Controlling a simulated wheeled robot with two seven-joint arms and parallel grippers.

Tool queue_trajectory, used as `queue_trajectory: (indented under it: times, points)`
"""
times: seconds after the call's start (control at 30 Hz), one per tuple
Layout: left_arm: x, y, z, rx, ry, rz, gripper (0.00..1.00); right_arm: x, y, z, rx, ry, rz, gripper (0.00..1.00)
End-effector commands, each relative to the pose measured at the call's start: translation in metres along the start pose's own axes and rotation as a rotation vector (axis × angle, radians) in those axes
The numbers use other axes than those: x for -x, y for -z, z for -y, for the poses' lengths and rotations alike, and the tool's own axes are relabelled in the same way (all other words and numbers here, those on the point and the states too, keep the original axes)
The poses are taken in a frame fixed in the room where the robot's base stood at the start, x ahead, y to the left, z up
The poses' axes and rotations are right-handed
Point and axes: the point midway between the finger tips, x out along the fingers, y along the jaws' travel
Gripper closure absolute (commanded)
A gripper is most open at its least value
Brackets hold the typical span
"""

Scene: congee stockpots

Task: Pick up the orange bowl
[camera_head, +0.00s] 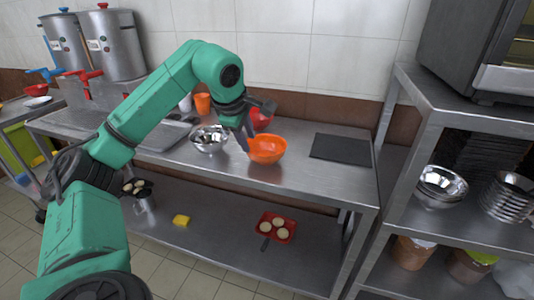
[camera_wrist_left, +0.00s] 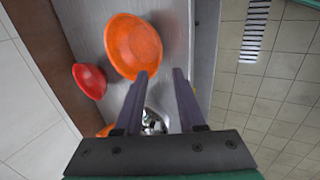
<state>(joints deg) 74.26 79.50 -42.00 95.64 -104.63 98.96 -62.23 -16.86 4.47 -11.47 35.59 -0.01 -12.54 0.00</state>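The orange bowl (camera_head: 268,150) stands upright on the steel table, right of the middle. My left gripper (camera_head: 245,140) is just to the left of the bowl, fingers pointing down. In the left wrist view the orange bowl (camera_wrist_left: 133,46) lies beyond the fingertips, mostly left of the gap. The left gripper (camera_wrist_left: 165,75) is open with nothing between its fingers. One finger's tip is close to the bowl's rim; I cannot tell whether it touches. My right gripper is in neither view.
A red bowl (camera_head: 262,118) stands behind the orange one. A metal bowl (camera_head: 209,139) with things inside is to the left. A dark flat board (camera_head: 341,149) lies to the right. A shelf rack (camera_head: 412,130) stands at the right. The table strip in front of the bowl is bare.

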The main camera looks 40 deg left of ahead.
Motion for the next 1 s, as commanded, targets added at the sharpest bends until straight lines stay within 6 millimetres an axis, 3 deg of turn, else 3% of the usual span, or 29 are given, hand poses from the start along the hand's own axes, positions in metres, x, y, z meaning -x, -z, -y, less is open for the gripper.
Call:
queue_trajectory:
  times: [0.03,0.13,0.5,0.73,0.77,0.8,0.87,1.0]
  points:
    - [-0.015,0.0,0.002,0.0,0.005,-0.001,0.61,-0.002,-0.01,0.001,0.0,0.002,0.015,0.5]
    - [-0.036,-0.001,0.001,0.001,0.002,0.001,0.61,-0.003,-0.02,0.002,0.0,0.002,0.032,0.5]
    - [-0.094,-0.004,-0.001,0.001,0.003,0.002,0.61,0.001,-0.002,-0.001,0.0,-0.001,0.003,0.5]
    - [-0.099,-0.005,-0.001,-0.001,0.0,0.002,0.61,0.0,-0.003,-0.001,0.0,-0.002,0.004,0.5]
    - [-0.099,-0.005,-0.001,-0.001,0.0,0.002,0.65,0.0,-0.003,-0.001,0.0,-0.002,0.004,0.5]
    - [-0.099,-0.005,-0.001,0.0,0.0,0.002,0.8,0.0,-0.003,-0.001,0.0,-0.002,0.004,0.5]
    - [-0.099,-0.005,-0.001,0.0,0.0,0.002,1.0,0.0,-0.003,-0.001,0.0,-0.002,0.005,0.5]
    - [-0.099,-0.005,-0.001,0.0,0.0,0.002,1.0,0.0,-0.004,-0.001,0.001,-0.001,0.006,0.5]
